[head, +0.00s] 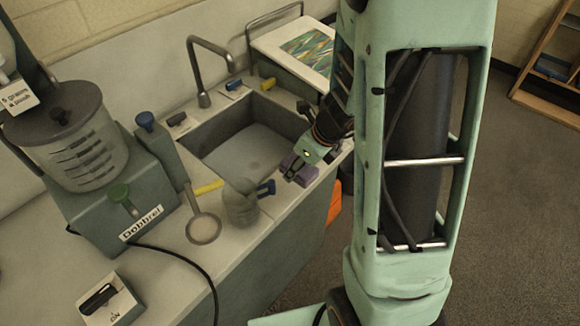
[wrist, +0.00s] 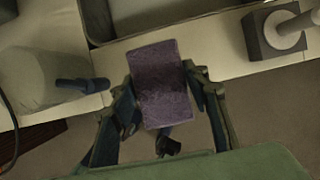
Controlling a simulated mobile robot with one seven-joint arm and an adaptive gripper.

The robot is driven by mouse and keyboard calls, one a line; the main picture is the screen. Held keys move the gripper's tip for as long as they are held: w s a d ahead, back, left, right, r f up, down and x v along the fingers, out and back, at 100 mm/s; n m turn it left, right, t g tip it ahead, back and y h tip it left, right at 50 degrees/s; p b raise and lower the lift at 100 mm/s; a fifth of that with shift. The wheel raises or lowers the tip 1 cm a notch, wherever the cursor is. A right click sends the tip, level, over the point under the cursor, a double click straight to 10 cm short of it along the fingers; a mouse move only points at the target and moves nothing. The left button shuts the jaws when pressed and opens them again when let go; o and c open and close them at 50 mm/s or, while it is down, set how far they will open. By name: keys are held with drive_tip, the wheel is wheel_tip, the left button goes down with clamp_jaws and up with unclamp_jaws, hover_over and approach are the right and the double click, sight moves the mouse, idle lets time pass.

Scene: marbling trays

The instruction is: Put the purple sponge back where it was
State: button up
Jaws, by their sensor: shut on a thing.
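The purple sponge (head: 305,171) is held at the front edge of the sink counter in the head view. In the wrist view the sponge (wrist: 162,82) is a purple block with a darker lower half, lying between the two fingers. My gripper (head: 292,172) is shut on it; in the wrist view the fingers of my gripper (wrist: 165,95) press its two sides. The sponge overlaps the narrow counter strip in front of the sink. I cannot tell whether it touches the counter.
The sink basin (head: 245,150) lies behind the gripper. A grey jug with a blue handle (head: 241,203) stands close to the left. In the wrist view a grey block with a pale cylinder (wrist: 272,32) stands at the right.

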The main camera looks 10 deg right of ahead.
sight(307, 170)
drive_tip(key=shift+w+a+f, duration=0.2)
drive_tip(key=shift+w+f, duration=0.2)
drive_tip(key=shift+f, duration=0.15)
drive_tip(key=shift+w+a+f, duration=0.15)
drive_tip(key=shift+w+f, duration=0.2)
drive_tip(key=shift+f, duration=0.15)
drive_tip(key=shift+s+d+b+x, duration=0.15)
drive_tip(key=shift+b+x, duration=0.4)
drive_tip(key=shift+x, duration=0.35)
drive_tip(key=shift+s+d+b+x, duration=0.1)
drive_tip(key=shift+b+x, duration=0.4)
drive_tip(key=shift+x, duration=0.45)
drive_tip(key=shift+f, duration=0.15)
drive_tip(key=shift+f+b, duration=0.3)
drive_tip(key=o, duration=0.7)
drive_tip(key=shift+o, duration=0.2)
drive_tip(key=shift+r+p, duration=0.5)
drive_tip(key=p+v, duration=0.4)
drive_tip(key=v, duration=0.7)
drive_tip(key=shift+s+d+r, duration=0.15)
drive_tip(key=shift+s+r, duration=0.1)
